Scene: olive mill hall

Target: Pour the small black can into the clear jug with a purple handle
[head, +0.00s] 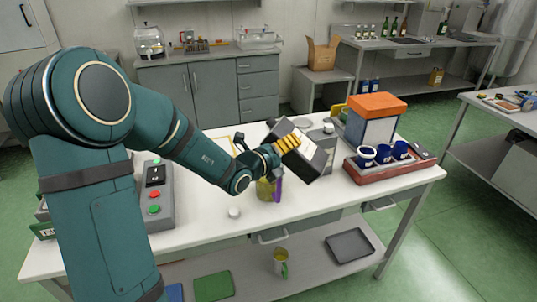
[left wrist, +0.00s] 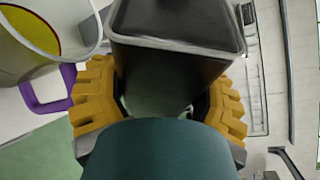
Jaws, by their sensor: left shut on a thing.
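My left gripper (head: 287,144) is shut on the small black can (head: 312,158), which has a pale label and is held tilted above the white table. In the left wrist view the can (left wrist: 175,55) sits between the yellow fingers (left wrist: 163,105). The clear jug (head: 264,190) stands on the table just below the gripper, partly hidden by it; its purple handle (head: 278,189) faces right. In the left wrist view the jug (left wrist: 30,65) is beside the can, with yellow-green liquid inside. No stream from the can is visible. My right gripper is not in view.
A red tray (head: 392,177) with dark blue cups and an orange-topped box (head: 375,107) stand to the right. A grey button box (head: 158,203) is at the left. A small white object (head: 233,212) lies near the front edge.

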